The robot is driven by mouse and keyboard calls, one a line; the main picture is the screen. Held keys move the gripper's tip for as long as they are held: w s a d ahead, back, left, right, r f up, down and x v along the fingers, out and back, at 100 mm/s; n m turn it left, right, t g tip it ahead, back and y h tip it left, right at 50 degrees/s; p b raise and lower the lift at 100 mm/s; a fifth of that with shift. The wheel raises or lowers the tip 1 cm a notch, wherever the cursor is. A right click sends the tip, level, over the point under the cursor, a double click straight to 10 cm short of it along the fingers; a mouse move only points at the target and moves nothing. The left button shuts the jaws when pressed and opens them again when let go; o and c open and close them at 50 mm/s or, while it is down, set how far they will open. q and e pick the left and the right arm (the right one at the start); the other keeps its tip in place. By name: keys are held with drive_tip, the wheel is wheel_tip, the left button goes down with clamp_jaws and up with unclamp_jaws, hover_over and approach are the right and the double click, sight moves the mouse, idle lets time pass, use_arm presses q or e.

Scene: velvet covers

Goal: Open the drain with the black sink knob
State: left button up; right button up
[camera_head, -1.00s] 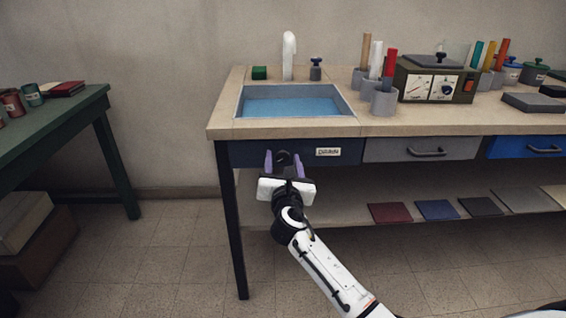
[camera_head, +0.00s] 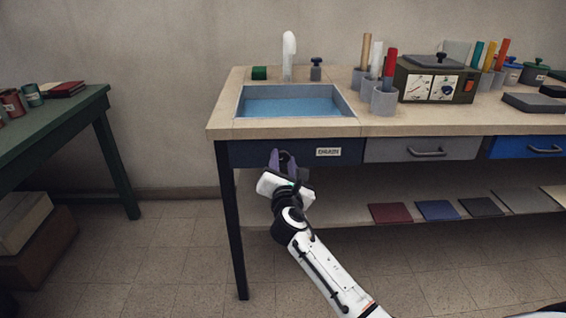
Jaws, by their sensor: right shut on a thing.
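The black sink knob (camera_head: 285,156) is on the dark blue front panel below the sink, left of a white label reading DRAIN (camera_head: 328,152). My right gripper (camera_head: 283,158) is shut on the knob, its purple fingers on either side of it and partly covering it. The gripper is rolled, its white body tilted down to the right. The sink (camera_head: 243,102) above holds blue water, and its drain cannot be made out. My left gripper is not in view.
Grey cups with coloured rods and a dial box (camera_head: 436,80) stand to the right. A lower shelf holds coloured sheets. A green table (camera_head: 60,118) stands at left.

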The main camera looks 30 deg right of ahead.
drive_tip(key=m, duration=0.3)
drive_tip(key=shift+f, duration=0.1)
drive_tip(key=m+b, duration=0.1)
drive_tip(key=m, duration=0.2)
drive_tip(key=shift+m, duration=0.3)
drive_tip(key=shift+m+b, duration=0.5)
drive_tip(key=shift+m, duration=0.5)
drive_tip(key=m+b, duration=0.1)
drive_tip(key=m, duration=0.2)
drive_tip(key=shift+m, duration=0.4)
drive_tip(key=shift+m+b, duration=0.35)
drive_tip(key=shift+m, duration=0.75)
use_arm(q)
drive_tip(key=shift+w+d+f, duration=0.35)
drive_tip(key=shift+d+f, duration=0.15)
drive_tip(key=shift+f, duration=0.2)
